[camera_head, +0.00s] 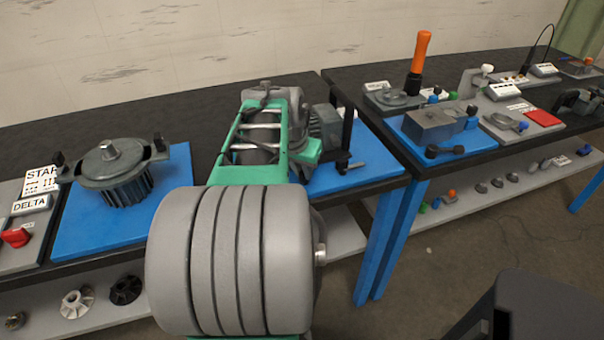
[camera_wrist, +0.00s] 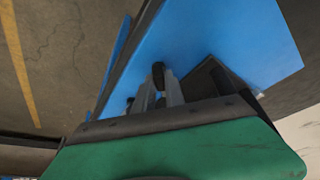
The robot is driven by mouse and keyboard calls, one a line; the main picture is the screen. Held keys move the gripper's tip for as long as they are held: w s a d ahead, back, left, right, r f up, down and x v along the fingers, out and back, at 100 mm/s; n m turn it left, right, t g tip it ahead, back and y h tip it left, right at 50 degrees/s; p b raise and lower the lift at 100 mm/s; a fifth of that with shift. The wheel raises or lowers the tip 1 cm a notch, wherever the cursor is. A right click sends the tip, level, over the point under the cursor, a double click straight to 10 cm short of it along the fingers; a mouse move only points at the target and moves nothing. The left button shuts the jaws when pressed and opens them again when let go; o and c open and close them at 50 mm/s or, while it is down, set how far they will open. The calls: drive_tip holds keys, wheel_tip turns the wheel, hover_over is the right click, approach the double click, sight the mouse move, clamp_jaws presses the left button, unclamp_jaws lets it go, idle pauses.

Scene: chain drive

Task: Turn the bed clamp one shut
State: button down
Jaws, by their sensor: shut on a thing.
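My gripper (camera_wrist: 161,88) shows in the wrist view as two grey fingers, partly behind its own green housing. The fingers are shut on a small dark handle end (camera_wrist: 158,71), which looks like part of bed clamp one. They are close above a blue base plate (camera_wrist: 225,45). In the head view my arm covers the middle, and I cannot make out the fingertips. A small dark clamp with a grey bar (camera_head: 357,166) lies low on the blue plate (camera_head: 378,172), beside a black upright post (camera_head: 347,128). How far the held clamp is turned is hidden.
A grey motor (camera_head: 326,124) stands behind the clamp, partly covered by my arm. A finned dark machine (camera_head: 112,170) sits on another blue plate at left. The bench at right carries several fixtures and an orange-handled tool (camera_head: 420,62). Floor shows between the benches.

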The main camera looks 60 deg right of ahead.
drive_tip(key=n, duration=0.1)
drive_tip(key=n+t, duration=0.1)
drive_tip(key=n, duration=0.2)
drive_tip(key=shift+s+d+n+t+b, duration=0.1)
drive_tip(key=shift+s+n+t+b, duration=0.2)
drive_tip(key=shift+t+b, duration=0.1)
drive_tip(key=n+t+y, duration=0.1)
drive_tip(key=n, duration=0.3)
drive_tip(key=shift+d+p, duration=0.1)
drive_tip(key=shift+p, duration=0.3)
drive_tip(key=shift+t, duration=0.3)
drive_tip(key=c, duration=1.4)
unclamp_jaws()
drive_tip(key=shift+s, duration=0.1)
drive_tip(key=v, duration=0.7)
drive_tip(key=shift+r+p, duration=0.4)
